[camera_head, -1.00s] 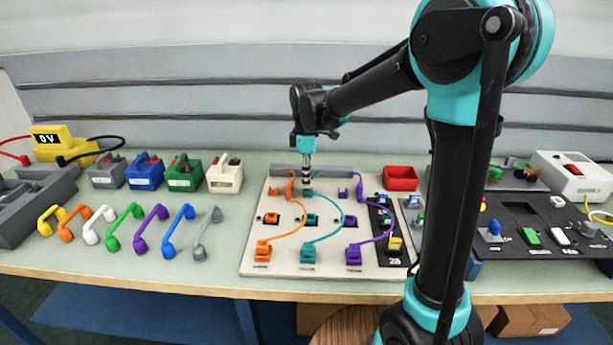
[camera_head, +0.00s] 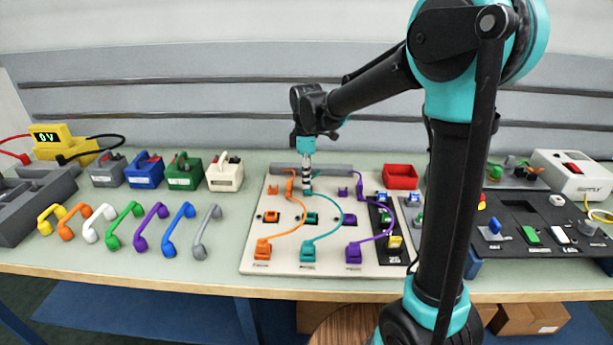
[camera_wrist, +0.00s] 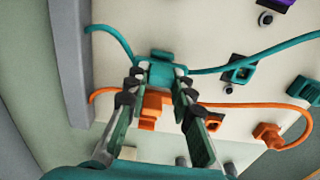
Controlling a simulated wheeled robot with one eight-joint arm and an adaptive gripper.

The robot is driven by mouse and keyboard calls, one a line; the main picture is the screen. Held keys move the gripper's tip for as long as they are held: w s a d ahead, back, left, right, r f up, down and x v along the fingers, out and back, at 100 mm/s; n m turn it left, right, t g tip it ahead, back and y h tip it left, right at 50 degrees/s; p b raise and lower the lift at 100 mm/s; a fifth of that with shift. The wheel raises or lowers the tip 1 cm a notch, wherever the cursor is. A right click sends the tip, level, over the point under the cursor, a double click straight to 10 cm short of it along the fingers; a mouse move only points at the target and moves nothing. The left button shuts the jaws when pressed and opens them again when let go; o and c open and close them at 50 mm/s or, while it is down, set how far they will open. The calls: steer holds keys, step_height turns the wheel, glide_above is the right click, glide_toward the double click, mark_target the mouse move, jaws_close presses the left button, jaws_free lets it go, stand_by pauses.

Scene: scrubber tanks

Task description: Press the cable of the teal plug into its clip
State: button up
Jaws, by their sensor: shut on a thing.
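My gripper (camera_wrist: 160,80) is shut on a teal block on the teal cable (camera_wrist: 240,62), between its two fingertips. The cable runs out of the block on both sides. In the head view my gripper (camera_head: 307,190) points down at the back of the board, low over the teal clip's spot. The teal clip cannot be told apart from the held block, so I cannot tell whether the cable is seated. The teal plug (camera_head: 308,254) is at the board's front edge and also shows in the wrist view (camera_wrist: 304,88). The teal socket (camera_head: 312,219) lies between.
The orange cable (camera_head: 300,228) and purple cable (camera_head: 380,238) run either side of the teal one. A grey bar (camera_head: 328,171) lines the board's back. A red bin (camera_head: 400,178) stands behind right. Coloured handles (camera_head: 125,228) lie left of the board (camera_head: 285,262).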

steer(key=shift+f, duration=0.6)
steer(key=o, duration=1.5)
steer(key=shift+r, duration=4.25)
